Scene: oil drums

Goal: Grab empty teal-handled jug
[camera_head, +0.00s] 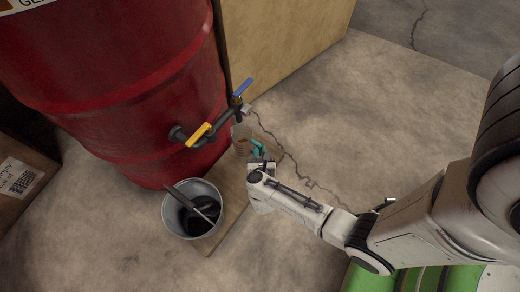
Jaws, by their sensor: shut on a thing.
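A clear jug (241,141) with a teal handle (259,150) is below the outlet of the red drum's tap, above or on a wooden board. Brownish colour shows through its wall; I cannot tell whether that is contents or what lies behind. My gripper (260,161) is at the teal handle, shut on it. The gripper's body hides part of the handle and the fingertips are hard to make out. I cannot tell whether the jug touches the board.
The red drum (130,85) has a pipe with a yellow lever (199,134) and a blue lever (243,87). A metal bucket (174,217) with dark contents and a tool stands by the board (232,208). A wooden crate (275,45) stands behind.

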